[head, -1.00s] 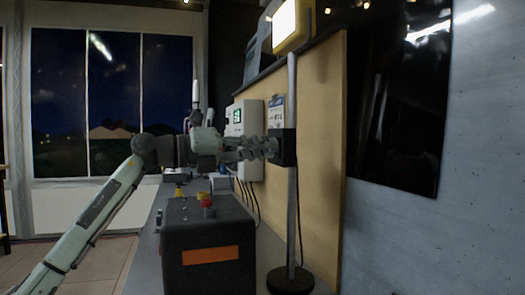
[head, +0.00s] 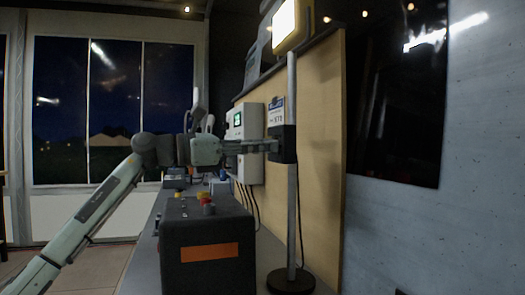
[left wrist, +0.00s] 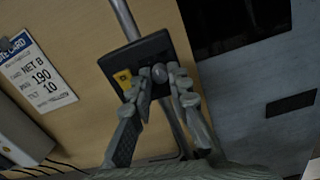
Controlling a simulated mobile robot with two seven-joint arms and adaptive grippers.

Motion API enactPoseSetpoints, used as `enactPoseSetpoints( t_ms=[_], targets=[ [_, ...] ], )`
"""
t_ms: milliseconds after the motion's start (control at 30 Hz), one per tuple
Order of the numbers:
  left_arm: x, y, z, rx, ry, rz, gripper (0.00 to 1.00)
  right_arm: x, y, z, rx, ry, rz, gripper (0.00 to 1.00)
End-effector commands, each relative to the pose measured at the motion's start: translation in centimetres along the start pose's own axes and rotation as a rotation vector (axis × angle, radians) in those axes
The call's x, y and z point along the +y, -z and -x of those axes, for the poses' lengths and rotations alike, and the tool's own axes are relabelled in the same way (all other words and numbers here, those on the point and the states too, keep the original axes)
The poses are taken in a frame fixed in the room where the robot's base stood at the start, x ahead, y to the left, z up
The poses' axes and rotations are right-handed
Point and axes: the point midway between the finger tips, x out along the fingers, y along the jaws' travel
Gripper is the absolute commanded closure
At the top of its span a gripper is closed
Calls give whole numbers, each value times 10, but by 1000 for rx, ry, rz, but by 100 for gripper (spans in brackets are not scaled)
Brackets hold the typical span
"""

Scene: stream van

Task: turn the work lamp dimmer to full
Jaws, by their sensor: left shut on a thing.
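The work lamp has a bright lit head (head: 290,20) on a grey pole (head: 292,215) with a round black base. Its black dimmer box (head: 290,144) is fixed on the pole. In the left wrist view the box (left wrist: 151,52) shows a round grey dimmer knob (left wrist: 160,73) and a yellow mark (left wrist: 123,78) beside it. My left gripper (head: 274,146) reaches the box from the left. In the left wrist view its fingertips (left wrist: 157,82) are shut on the knob from both sides. The knob's setting cannot be read. My right gripper is out of view.
A dark case (head: 210,228) with an orange label and a red button stands on the bench below my left arm. A wooden panel (head: 320,130) stands behind the pole. A white box (head: 245,122) with a green screen and a label sheet (left wrist: 38,72) are on it.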

Motion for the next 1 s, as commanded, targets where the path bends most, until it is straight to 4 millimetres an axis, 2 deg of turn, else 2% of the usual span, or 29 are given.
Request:
enactPoseSetpoints(
  t_ms=[167, 600, 1000],
  targets=[
    [0, 2, 0, -4, 8, -166, 100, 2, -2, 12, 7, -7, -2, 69],
    [0, 2, 0, -16, 26, -584, 100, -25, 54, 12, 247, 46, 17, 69],
    [1, 1, 0, -26, 42, -964, 100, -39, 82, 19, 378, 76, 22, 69]
  ],
)
